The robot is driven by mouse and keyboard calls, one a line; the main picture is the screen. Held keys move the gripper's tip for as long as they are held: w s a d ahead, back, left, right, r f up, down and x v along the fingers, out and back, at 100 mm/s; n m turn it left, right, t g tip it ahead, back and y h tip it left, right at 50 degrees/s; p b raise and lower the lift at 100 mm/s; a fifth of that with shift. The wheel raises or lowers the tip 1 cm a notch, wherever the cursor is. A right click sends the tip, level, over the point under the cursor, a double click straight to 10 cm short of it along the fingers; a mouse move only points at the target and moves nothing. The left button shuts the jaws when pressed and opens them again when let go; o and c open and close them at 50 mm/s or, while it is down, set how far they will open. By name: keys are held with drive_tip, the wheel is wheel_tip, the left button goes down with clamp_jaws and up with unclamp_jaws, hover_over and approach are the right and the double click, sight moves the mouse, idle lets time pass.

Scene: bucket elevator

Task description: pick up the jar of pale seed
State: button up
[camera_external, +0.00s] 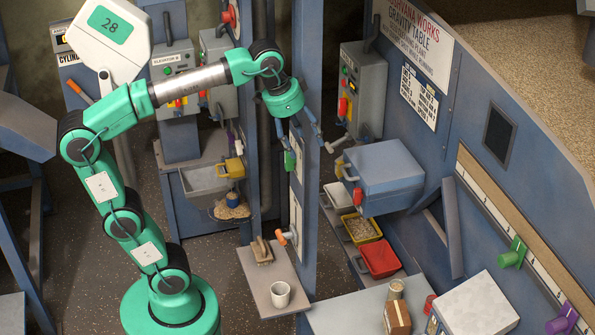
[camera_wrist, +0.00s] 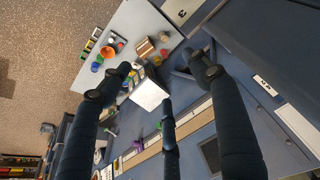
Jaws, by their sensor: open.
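A small jar with pale tan contents (camera_external: 396,288) stands on the grey bench (camera_external: 350,312) at the bottom right of the external view, close behind a brown packet (camera_external: 397,317). It looks like the jar of pale seed, but it is small and its contents are hard to make out. In the wrist view the bench is far off, and I cannot tell the jar from the other small items. My gripper (camera_external: 318,135) is open and empty, high above the bench and left of the blue hopper box. Its dark fingers show spread apart in the wrist view (camera_wrist: 160,66).
A blue hopper box (camera_external: 385,170) juts from the panel between my gripper and the bench. Below it are a yellow bin of seed (camera_external: 360,230) and a red bin (camera_external: 379,259). A white cup (camera_external: 280,294) and brush (camera_external: 261,251) rest on a shelf. A pale box (camera_external: 478,305) stands right.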

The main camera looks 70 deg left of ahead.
drive_tip(key=w+d+m+g, duration=0.1)
drive_tip(key=w+d+g, duration=0.1)
drive_tip(key=w, duration=1.5)
drive_tip(key=m+g, duration=0.2)
hover_over(395, 293)
drive_tip(key=w+a, duration=0.2)
drive_tip(key=a, duration=0.1)
wheel_tip(395, 293, down, 8)
wheel_tip(395, 293, down, 49)
drive_tip(key=shift+s+b, duration=0.2)
drive_tip(key=shift+b, duration=0.1)
drive_tip(key=shift+d, duration=0.1)
wheel_tip(395, 293, down, 8)
drive_tip(key=b, duration=0.1)
drive_tip(key=shift+f, duration=0.2)
